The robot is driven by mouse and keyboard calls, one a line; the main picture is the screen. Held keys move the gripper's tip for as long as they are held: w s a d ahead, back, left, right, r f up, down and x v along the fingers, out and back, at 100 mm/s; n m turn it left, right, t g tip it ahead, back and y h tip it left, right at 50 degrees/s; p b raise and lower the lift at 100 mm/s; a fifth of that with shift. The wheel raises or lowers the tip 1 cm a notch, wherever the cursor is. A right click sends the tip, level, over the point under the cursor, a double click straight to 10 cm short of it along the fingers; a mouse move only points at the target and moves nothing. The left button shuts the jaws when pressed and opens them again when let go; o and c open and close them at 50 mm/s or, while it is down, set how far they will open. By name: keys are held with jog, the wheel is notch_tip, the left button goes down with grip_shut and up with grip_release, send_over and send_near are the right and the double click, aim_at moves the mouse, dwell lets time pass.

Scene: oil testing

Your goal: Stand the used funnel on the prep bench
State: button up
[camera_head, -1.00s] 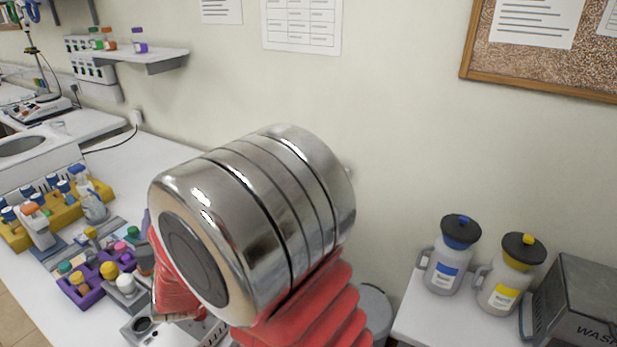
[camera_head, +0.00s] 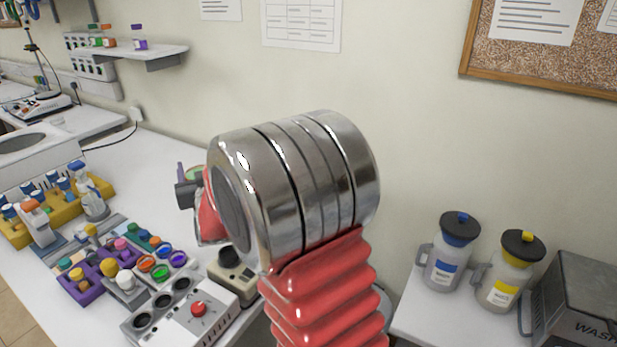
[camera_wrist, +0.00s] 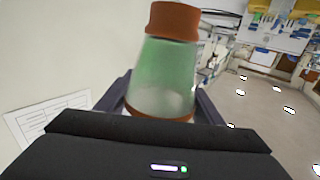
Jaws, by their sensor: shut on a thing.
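My gripper (camera_wrist: 162,92) is shut on a clear, greenish tapered piece (camera_wrist: 165,75) in the wrist view, with one dark finger on each side. The piece has an orange-brown end at the top and an orange-brown band low down, and it looks like a funnel or bottle; I cannot tell which. In the head view my arm hides most of the gripper; a dark finger and a greenish round edge (camera_head: 197,172) show left of it, above the white bench (camera_head: 150,172). The held piece's lower part is hidden in the wrist view.
On the bench stand a purple rack (camera_head: 85,291) of capped vials, several coloured ring-rimmed cups (camera_head: 160,272), a white device with a red knob (camera_head: 198,309) and a spray bottle (camera_head: 92,195). Waste jugs (camera_head: 448,260) stand at right. The bench back by the wall is clear.

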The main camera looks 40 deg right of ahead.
jog(key=s+d+r+h, duration=0.1)
jog(key=d+r, duration=0.2)
jog(key=d, duration=1.4)
jog(key=s+d+r+m+g+h, duration=0.1)
jog(key=s+d+r, duration=0.1)
jog(key=d, duration=1.5)
jog(key=shift+r+m, duration=0.3)
jog(key=shift+r, duration=0.55)
jog(key=shift+s, duration=0.1)
jog(key=shift+f, duration=2.5)
jog(key=shift+f, duration=2.3)
jog(key=o, duration=1.1)
